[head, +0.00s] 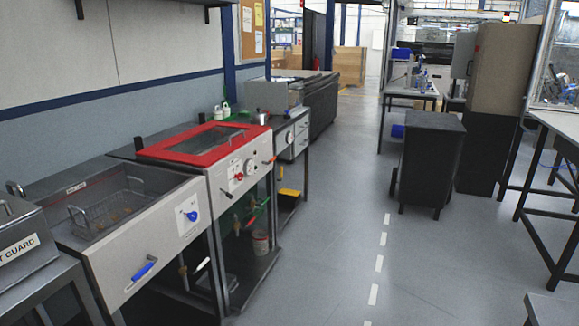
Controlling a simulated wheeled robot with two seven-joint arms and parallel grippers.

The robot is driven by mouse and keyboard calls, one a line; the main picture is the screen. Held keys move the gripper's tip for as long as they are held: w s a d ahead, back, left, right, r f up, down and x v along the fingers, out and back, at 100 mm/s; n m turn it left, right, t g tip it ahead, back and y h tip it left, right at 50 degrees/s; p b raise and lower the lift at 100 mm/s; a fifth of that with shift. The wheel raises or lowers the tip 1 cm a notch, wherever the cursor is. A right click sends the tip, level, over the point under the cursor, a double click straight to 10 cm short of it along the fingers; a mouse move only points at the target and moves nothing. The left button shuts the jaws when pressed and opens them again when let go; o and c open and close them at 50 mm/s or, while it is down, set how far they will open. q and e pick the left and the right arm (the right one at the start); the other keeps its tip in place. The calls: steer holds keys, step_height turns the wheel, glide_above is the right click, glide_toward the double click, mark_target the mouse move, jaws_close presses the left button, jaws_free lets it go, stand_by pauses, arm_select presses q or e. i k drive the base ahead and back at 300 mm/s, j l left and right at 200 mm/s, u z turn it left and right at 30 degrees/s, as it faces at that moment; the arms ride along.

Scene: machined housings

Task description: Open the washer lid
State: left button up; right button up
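A red-framed lid (168,151) with a dark window lies flat and closed on the middle unit of the row along the left wall. This seems to be the washer lid. The grey front (225,183) of that unit carries red and black knobs. Neither of my grippers is in the head view, so I cannot see whether they are open or shut. The inside of the unit under the lid is hidden.
Left of it, an open tank (80,240) holds a wire basket (108,212) and has a blue handle (140,272) in front. A metal box (18,243) stands at the left edge. A black cart (430,160) stands right. The grey floor between is clear.

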mark_target(157, 151)
steer(key=i+l+z, duration=0.15)
steer(key=i+z, duration=0.3)
steer(key=i, duration=0.95)
steer(key=i+l+u, duration=0.1)
steer(key=i+u, duration=0.35)
steer(key=i+l+u, duration=0.25)
steer(key=i+u, duration=0.15)
steer(key=i+l+u, duration=0.95)
steer(key=l+u, duration=0.35)
steer(key=l, duration=0.15)
